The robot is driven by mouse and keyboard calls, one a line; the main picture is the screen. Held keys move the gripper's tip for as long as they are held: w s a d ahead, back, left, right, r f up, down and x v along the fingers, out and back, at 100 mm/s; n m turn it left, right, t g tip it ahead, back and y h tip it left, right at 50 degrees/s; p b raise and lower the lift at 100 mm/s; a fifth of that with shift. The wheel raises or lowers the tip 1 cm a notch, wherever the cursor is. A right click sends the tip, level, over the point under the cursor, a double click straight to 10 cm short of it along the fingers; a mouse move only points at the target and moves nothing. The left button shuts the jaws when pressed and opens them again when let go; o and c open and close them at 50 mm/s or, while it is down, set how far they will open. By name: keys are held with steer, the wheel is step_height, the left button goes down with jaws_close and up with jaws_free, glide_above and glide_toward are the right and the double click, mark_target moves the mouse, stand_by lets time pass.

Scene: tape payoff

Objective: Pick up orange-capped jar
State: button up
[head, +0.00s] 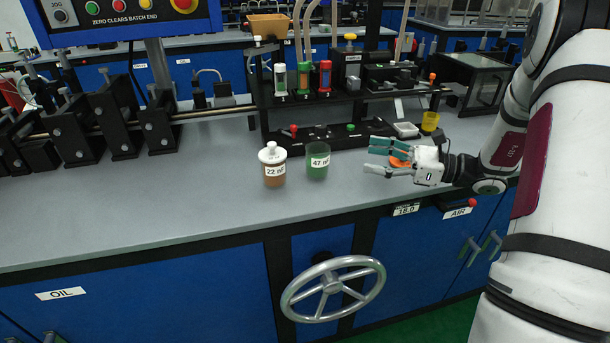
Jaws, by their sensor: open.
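An orange cap (400,161) shows among the fingers of my gripper (370,158), over the front right part of the grey bench top. The body of the orange-capped jar is mostly hidden behind my gripper. My gripper is open and comes in from the right, with its fingers pointing left. The fingers are around or just in front of the cap; I cannot tell whether they touch it.
A white-capped jar (274,168) labelled 22 and a green jar (317,164) labelled 47 stand left of my gripper. A black rack (350,135) with bottles and a yellow cup (430,121) is behind. The front left of the bench top (130,215) is clear.

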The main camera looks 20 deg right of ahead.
mark_target(329, 151)
steer(key=x, duration=0.8)
steer(key=shift+w+a+f+b, duration=0.15)
steer(key=shift+b, duration=0.15)
steer(key=x, duration=0.4)
steer(key=shift+s+a, duration=0.2)
steer(key=shift+a, duration=0.1)
steer(key=shift+w+a+b, duration=0.3)
steer(key=shift+w+a, duration=0.05)
steer(key=shift+a, duration=0.05)
steer(key=c, duration=1.6)
